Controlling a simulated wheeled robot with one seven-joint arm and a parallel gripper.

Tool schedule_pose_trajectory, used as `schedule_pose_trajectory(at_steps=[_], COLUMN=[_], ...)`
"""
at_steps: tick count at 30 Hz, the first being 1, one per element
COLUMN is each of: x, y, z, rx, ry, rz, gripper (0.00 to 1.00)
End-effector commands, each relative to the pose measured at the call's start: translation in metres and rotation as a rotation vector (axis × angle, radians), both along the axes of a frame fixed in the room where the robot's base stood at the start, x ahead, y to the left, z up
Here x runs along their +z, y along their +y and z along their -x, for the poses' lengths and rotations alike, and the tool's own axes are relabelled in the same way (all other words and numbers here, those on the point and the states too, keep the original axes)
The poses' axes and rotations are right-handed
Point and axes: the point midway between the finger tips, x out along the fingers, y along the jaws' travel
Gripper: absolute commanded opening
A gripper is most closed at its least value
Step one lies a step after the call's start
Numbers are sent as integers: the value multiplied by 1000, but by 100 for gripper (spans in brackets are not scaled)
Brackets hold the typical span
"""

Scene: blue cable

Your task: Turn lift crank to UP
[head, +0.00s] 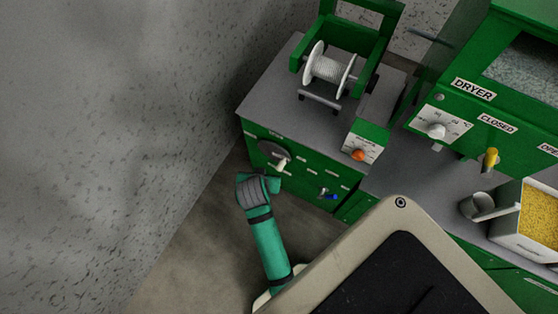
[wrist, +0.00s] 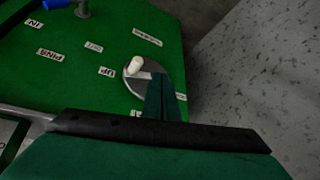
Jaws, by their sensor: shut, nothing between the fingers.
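The lift crank is a grey disc (head: 268,149) with a white handle knob (head: 284,161) on the front of the green cabinet. In the wrist view the disc (wrist: 133,83) shows partly behind my fingers, with the white knob (wrist: 134,66) at its upper left. An UP label (wrist: 107,72) is just left of the disc there. My gripper (wrist: 162,80) is shut and empty, its fingers in front of the disc, to the right of the knob. Whether they touch the disc cannot be told. In the head view my gripper (head: 273,184) is just below the crank.
A blue-handled valve or lever (head: 328,194) is on the same panel, right of the crank. A white cable spool (head: 328,69) and an orange knob (head: 358,155) are above. The grey wall (head: 110,120) stands close on the left. The dryer (head: 490,95) is on the right.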

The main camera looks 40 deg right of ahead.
Motion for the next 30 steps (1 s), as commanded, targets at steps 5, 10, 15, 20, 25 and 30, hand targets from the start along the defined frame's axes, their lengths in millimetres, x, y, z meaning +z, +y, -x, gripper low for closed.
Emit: schedule_pose_trajectory(at_steps=[5, 10, 15, 20, 25, 30], x=[28, 52, 67, 63, 40, 9], y=[-36, -56, -64, -67, -73, -82], z=[-17, -21, -20, -20, -21, -23], rx=[-179, -312, -381, -396, -396, -396], ry=[85, 152, 189, 200, 201, 201], rz=[-69, -131, -164, -172, -173, -173], gripper=[0, 0, 0, 0, 0, 0])
